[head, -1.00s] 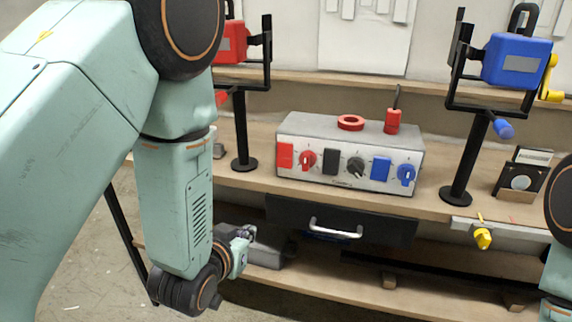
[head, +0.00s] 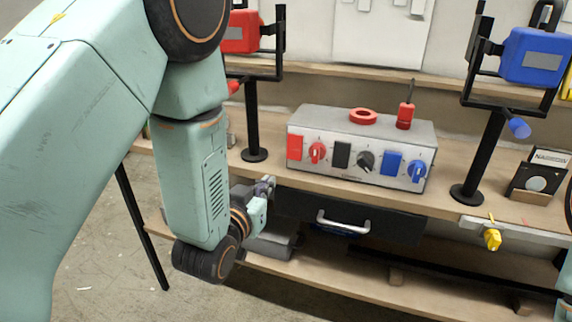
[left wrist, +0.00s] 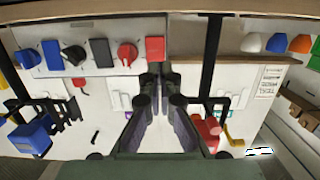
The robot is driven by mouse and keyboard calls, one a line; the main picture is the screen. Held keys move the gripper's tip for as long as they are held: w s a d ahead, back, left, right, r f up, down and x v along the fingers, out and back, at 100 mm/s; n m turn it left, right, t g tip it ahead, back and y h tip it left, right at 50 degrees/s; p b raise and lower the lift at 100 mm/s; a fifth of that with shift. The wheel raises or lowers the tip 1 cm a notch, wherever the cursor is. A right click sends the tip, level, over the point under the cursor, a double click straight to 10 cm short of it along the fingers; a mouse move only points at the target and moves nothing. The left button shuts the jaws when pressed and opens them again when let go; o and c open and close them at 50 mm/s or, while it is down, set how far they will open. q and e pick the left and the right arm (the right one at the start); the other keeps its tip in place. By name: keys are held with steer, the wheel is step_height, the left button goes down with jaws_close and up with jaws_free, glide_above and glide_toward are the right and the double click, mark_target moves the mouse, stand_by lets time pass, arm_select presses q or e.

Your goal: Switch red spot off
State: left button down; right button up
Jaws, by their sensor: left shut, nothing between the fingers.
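The grey control box (head: 362,143) stands on the bench, with a red knob (head: 317,153) beside a red square (head: 295,147) at the left of its front. The red spot lamp (head: 240,32) hangs on a black stand behind my left arm and is partly hidden. My left gripper (head: 265,187) is low and left of the box, near the bench's front edge, apart from the knob. In the left wrist view, which looks upside down, my left gripper (left wrist: 160,72) is shut and empty, close below the red square (left wrist: 155,48) and red knob (left wrist: 127,53) in the picture.
The box also carries a black knob (head: 366,161) and a blue knob (head: 416,171). A red ring (head: 363,116) and a red-based part (head: 405,115) are on its top. A blue lamp (head: 535,55) stands at right. A drawer handle (head: 343,222) sticks out below the bench.

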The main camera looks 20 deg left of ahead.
arm_select(q)
steer(key=b, duration=0.1)
glide_toward(295, 147)
steer(key=w+f, duration=0.1)
steer(key=w, duration=0.1)
steer(key=w+f, duration=0.3)
steer(key=w, duration=0.1)
steer(key=shift+w+a+f, duration=0.2)
steer(key=shift+a+f, duration=0.1)
steer(key=shift+f, duration=0.05)
steer(key=shift+s, duration=0.1)
steer(key=shift+w+f+b, duration=0.25)
steer(key=shift+b, duration=0.4)
steer(key=shift+w+t+b, duration=0.25)
steer(key=shift+t+b, duration=0.35)
steer(key=shift+b, duration=0.1)
steer(key=shift+r, duration=0.1)
